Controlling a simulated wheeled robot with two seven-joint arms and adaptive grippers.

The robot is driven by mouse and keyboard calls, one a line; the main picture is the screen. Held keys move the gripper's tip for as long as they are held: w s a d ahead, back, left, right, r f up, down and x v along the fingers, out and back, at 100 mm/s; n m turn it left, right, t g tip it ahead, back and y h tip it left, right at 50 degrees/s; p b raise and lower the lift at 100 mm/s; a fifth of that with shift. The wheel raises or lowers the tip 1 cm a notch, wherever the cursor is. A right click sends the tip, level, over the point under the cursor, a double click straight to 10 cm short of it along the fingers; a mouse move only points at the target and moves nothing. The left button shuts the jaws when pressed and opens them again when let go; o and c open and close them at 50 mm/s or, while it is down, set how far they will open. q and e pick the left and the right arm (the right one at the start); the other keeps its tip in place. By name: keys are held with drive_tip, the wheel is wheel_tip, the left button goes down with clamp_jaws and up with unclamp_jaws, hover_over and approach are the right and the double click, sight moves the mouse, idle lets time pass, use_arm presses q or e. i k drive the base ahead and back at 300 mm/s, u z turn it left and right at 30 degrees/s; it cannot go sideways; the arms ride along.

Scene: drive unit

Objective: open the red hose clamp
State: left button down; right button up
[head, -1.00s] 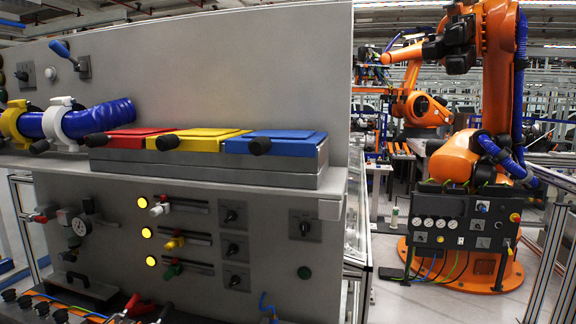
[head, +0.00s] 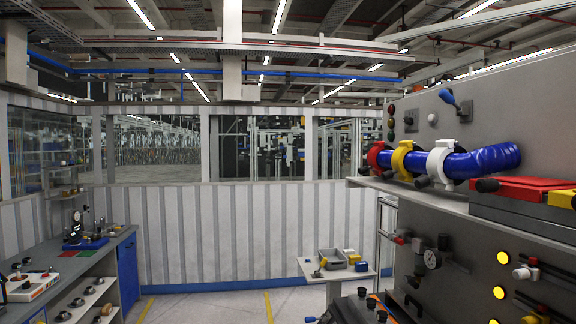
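The red hose clamp (head: 376,155) sits around the left end of the blue corrugated hose (head: 487,160), on the ledge of the grey drive unit at the right of the head view. Beside it on the same hose are a yellow clamp (head: 402,160) and a white clamp (head: 440,163). The red clamp is partly edge-on and small, so I cannot tell whether its lever is open or closed. Neither of my grippers can be made out in this view.
The grey ledge (head: 440,197) runs below the hose, with a red-lidded box (head: 515,189) to its right. A gauge (head: 432,259) and red-handled valve sit beneath. A small table (head: 338,275) stands behind, a workbench (head: 70,262) at left. Open floor lies between.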

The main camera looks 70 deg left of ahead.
sight(369, 160)
drive_tip(key=u, duration=2.05)
drive_tip(key=i, duration=1.3)
drive_tip(key=u, duration=0.3)
